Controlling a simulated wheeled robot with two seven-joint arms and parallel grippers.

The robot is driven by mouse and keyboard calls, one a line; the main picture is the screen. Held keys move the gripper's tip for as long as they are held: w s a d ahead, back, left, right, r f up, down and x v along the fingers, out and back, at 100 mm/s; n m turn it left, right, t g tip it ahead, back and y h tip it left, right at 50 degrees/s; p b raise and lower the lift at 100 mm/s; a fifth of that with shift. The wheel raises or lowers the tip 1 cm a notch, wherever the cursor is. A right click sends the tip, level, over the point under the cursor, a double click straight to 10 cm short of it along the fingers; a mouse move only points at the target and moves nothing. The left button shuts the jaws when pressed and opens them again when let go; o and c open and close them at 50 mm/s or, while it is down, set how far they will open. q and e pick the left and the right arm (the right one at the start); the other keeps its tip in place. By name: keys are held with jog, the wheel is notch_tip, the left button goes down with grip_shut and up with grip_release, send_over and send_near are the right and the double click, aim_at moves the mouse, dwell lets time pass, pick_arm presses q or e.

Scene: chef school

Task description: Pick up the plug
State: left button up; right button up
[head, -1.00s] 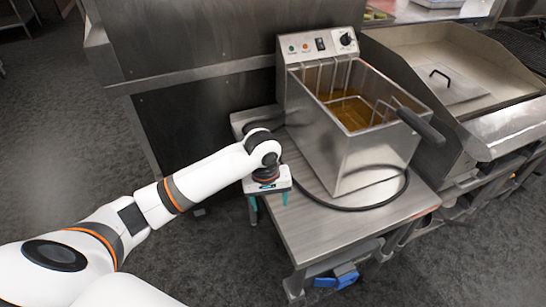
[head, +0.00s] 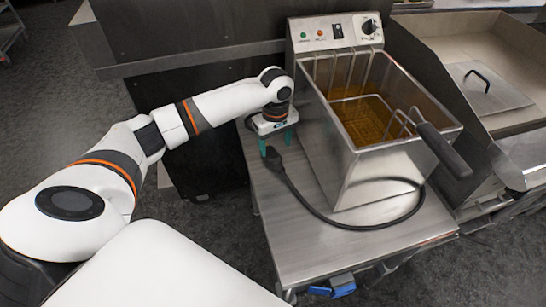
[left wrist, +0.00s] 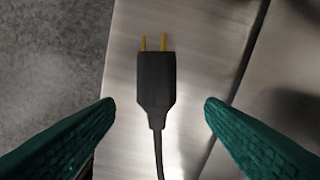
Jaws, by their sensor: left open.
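The black plug (head: 273,158) lies on the steel table near its left edge, at the end of a black cord that curves round the front of the fryer. In the left wrist view the plug (left wrist: 156,82) points its two brass prongs to the top of the picture, and its cord runs down between the fingers. My left gripper (head: 276,143) is over the table's left part, beside the fryer. Its green fingers are open on both sides of the plug's cord end (left wrist: 160,108), with gaps left and right.
A steel deep fryer (head: 365,165) with a basket and oil stands on the table (head: 300,242), close to the right of my left gripper. A flat cooking unit (head: 515,100) stands at the right. Open floor lies left of the table.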

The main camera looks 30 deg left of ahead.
aim_at(274, 156)
pick_arm(q)
jog(key=shift+f, duration=0.45)
jog(key=shift+w+f, duration=0.1)
jog(key=shift+f, duration=0.2)
jog(key=f, duration=0.4)
jog(key=shift+s+a+f, duration=0.2)
jog(key=shift+s, duration=0.05)
jog(key=shift+f, duration=0.2)
jog(key=shift+c, duration=0.5)
jog(key=c, duration=1)
pick_arm(e)
jog(key=shift+w+a+f, duration=0.1)
jog(key=shift+w+a, duration=0.05)
jog(key=shift+w, duration=0.3)
jog(key=shift+w+a+f, duration=0.1)
jog(key=shift+w+a, duration=0.05)
jog(key=shift+w, duration=0.3)
